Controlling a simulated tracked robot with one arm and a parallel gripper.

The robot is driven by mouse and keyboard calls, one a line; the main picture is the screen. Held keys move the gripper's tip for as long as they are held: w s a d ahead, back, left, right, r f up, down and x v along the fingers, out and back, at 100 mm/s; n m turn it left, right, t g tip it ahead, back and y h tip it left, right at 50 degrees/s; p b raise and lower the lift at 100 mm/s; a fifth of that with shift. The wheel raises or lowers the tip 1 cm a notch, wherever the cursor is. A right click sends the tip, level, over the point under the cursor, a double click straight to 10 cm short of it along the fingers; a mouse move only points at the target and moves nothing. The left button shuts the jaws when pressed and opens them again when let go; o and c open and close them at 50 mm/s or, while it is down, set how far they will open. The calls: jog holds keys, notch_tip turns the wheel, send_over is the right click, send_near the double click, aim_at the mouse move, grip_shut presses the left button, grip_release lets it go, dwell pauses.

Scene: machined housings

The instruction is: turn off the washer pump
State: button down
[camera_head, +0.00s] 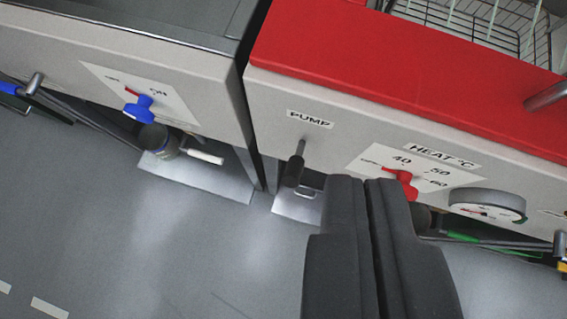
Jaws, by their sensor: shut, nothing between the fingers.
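The washer's pump lever (294,172) has a metal stem and a dark grip. It hangs downward from the light grey panel below the PUMP label (310,119). My gripper (367,182) is shut and empty, its dark fingers side by side, pointing up in the picture. It is to the right of the lever, with a visible gap between them in the picture. How far its tips are from the panel I cannot tell.
A red heat knob (402,184) is close to the right fingertip in the picture. A round gauge (487,205) is farther right. A blue knob (140,108) is on the left housing. A wire basket (470,25) sits above the red top (380,65). Grey floor (120,240) is clear at lower left.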

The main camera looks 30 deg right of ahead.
jog(key=w+a+f+g+p, duration=0.1)
jog(key=w+a+f+p, duration=0.1)
jog(key=f, duration=0.7)
jog(key=shift+w+a+f+m, duration=0.2)
jog(key=shift+w+m, duration=0.2)
jog(key=shift+w, duration=0.25)
send_over(289, 173)
jog(key=w, duration=0.2)
jog(key=f, duration=0.7)
jog(key=shift+d, duration=0.3)
jog(key=shift+f, duration=0.2)
jog(key=shift+s+a+f, duration=0.15)
jog(key=shift+s+f, duration=0.4)
jog(key=shift+f, duration=0.25)
jog(key=shift+s+a+f, duration=0.1)
jog(key=shift+s+f, duration=0.4)
jog(key=shift+f, duration=0.25)
